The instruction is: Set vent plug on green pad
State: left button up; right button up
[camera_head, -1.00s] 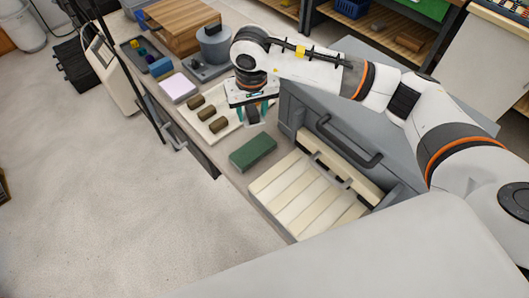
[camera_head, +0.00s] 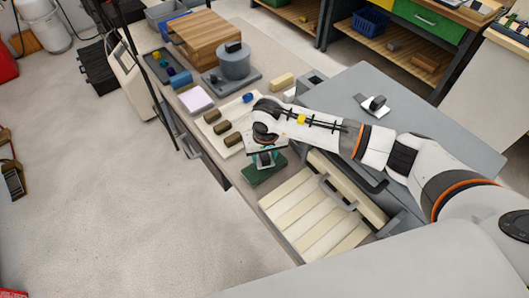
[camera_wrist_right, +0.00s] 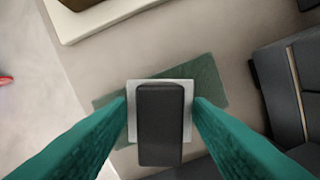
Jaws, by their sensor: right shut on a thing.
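In the right wrist view, the teal fingers (camera_wrist_right: 160,112) are shut on the vent plug, a dark block (camera_wrist_right: 160,138) on a pale square plate (camera_wrist_right: 132,110). The plug overlaps the green pad (camera_wrist_right: 208,78) in this view, and pad shows on both sides of it. I cannot tell whether the plug touches the pad. In the head view my gripper mostly hides the plug. My left gripper is not in view.
A pale tray (camera_head: 245,108) with several brown blocks lies just behind the pad. The open drawer (camera_head: 318,222) with pale slats is at the front right. A grey housing (camera_head: 440,125) stands at the right. A grey cylinder (camera_head: 234,66) stands further back.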

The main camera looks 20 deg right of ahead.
aim_at(266, 158)
jog(key=shift+f, duration=0.2)
jog(key=o, duration=1)
jog(key=shift+r, duration=0.1)
jog(key=shift+r, duration=0.55)
jog(key=r+b, duration=0.1)
jog(key=r, duration=0.2)
jog(key=s+r+b, duration=0.1)
jog(key=r, duration=0.3)
jog(key=r+b, duration=0.2)
jog(key=r, duration=0.2)
jog(key=shift+s, duration=0.25)
